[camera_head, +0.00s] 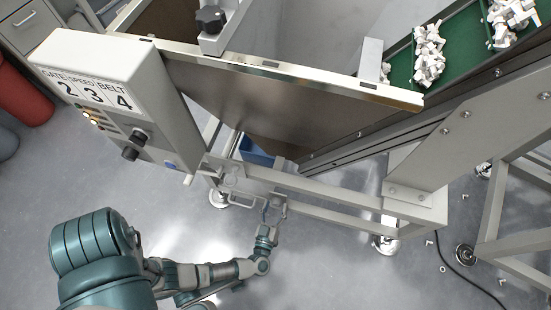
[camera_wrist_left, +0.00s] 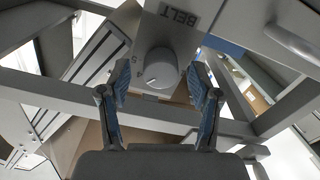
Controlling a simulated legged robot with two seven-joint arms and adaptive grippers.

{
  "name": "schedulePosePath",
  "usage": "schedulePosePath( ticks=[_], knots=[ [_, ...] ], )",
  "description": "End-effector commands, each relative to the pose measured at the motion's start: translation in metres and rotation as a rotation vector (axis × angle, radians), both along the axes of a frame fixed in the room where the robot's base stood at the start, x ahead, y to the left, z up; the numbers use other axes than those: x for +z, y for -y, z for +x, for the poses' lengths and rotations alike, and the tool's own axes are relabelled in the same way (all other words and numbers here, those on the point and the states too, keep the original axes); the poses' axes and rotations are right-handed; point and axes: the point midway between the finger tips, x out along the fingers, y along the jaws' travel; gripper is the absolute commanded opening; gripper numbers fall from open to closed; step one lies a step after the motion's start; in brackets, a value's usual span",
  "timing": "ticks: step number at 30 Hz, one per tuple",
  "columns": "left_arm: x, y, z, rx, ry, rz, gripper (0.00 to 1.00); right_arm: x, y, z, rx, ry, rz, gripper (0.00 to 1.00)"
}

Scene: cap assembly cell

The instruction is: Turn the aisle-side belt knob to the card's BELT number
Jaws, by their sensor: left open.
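The card (camera_head: 95,92) on the grey control box reads GATE 2, SPEED 3, BELT 4. In the left wrist view, the round grey belt knob (camera_wrist_left: 160,66) sits on a light panel under the label BELT (camera_wrist_left: 179,15). A small pale mark shows on the knob's lower left; the dial figures around it are too small to read surely. My left gripper (camera_wrist_left: 160,80) is open, one blue-padded finger on each side of the knob. I cannot tell whether the fingers touch it. In the head view my left gripper (camera_head: 273,209) is by the frame's lower rail. My right gripper is not in view.
Frame rails (camera_head: 330,198) run close to my left gripper. The control box (camera_head: 120,62) with dark knobs and lit buttons stands at upper left. A green belt (camera_head: 460,45) with white parts lies at upper right. A cable (camera_head: 455,268) and small loose parts lie on the floor.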

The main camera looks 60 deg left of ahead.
Motion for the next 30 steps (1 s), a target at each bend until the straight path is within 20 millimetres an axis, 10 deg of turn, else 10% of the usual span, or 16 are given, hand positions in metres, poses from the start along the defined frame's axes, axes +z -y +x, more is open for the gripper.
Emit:
schedulePosePath(
  ticks=[17, 30],
  knots=[
    [0.089, -0.001, 0.001, 0.002, 0.001, -0.002, 0.64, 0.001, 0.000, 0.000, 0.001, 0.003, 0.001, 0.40],
    [0.096, -0.001, 0.001, 0.000, -0.001, 0.001, 0.64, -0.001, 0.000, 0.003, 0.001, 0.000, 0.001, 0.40]
  ],
)
